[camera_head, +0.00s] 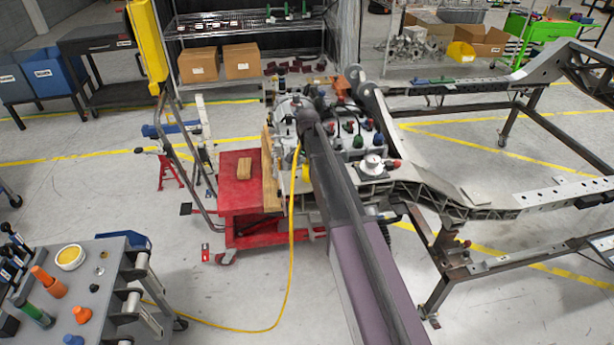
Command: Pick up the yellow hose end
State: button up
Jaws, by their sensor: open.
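A thin yellow hose (291,240) rises from the floor in the head view, beside a tan board at the red cart's right side. Its upper part runs up close to the dark joint of my arm near the middle of the picture. The hose end itself cannot be made out clearly there. My own arm, a long grey and purple link, reaches up from the bottom and covers part of this area. My gripper's fingers cannot be made out; they seem hidden behind the arm or lost among the parts there.
A red cart (239,188) with a small wooden block stands left of the arm. A metal chassis frame (440,197) fills the right side. A grey tool cart (90,290) stands at lower left. The floor between the tool cart and my arm is clear except for the hose.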

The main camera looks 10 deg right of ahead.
jog(key=shift+f+b, duration=0.55)
jog(key=shift+f, duration=0.3)
jog(key=shift+c, duration=0.2)
grip_shut()
